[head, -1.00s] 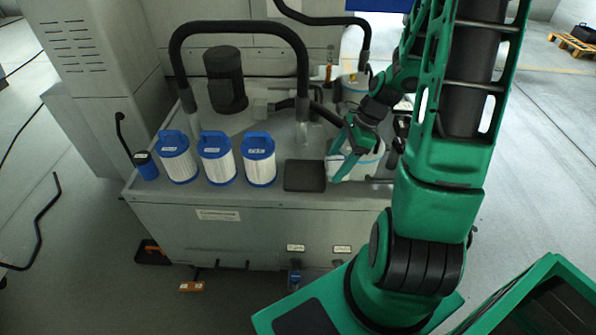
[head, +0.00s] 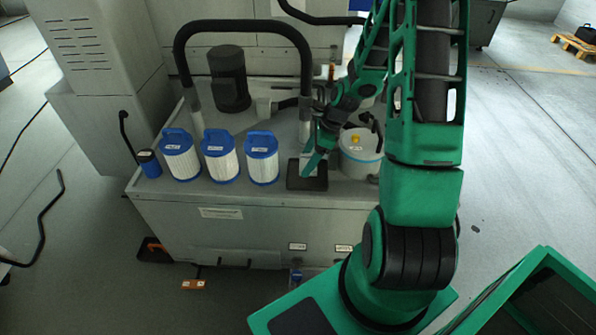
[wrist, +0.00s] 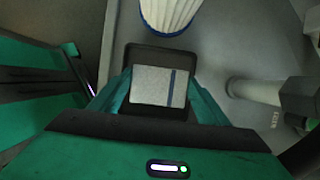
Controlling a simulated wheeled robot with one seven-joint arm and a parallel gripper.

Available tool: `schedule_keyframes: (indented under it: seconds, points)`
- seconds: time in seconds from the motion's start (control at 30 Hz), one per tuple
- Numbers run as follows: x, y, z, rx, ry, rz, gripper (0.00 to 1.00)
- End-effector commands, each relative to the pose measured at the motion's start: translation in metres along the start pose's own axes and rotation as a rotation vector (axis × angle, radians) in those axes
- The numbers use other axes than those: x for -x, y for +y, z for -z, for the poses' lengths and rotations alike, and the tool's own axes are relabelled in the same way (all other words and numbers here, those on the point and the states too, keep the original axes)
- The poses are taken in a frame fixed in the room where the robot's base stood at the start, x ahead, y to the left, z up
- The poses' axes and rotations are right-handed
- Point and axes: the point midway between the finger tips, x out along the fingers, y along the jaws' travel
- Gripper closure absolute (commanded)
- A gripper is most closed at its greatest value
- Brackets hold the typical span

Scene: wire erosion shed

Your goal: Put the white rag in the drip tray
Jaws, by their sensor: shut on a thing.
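The white rag (wrist: 150,86), a folded square with a dark blue stripe, is between the fingers of my gripper (wrist: 158,92) in the wrist view. My gripper is shut on it. The drip tray (wrist: 160,51) is a black, shallow, square tray, seen behind and around the rag. In the head view my gripper (head: 316,162) is over the drip tray (head: 306,184), which lies on the tank top. The rag's height above the tray floor is hard to tell. The rag hides the middle of the tray.
Several blue-capped white filters (head: 261,160) stand left of the tray. A dark motor (head: 228,80) and a thick black hose (head: 243,27) rise behind. The tank's front edge lies just before the tray.

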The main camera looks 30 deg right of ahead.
Motion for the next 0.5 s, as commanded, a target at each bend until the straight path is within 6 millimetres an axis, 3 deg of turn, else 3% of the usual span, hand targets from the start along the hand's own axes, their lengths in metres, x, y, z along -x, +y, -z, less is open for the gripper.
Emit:
schedule_keyframes:
  seconds: [0.3, 0.5]
  points:
    - [-0.033, 0.001, 0.011, 0.002, -0.001, -0.004, 0.66]
    - [-0.037, 0.001, 0.012, 0.005, -0.001, -0.001, 0.66]
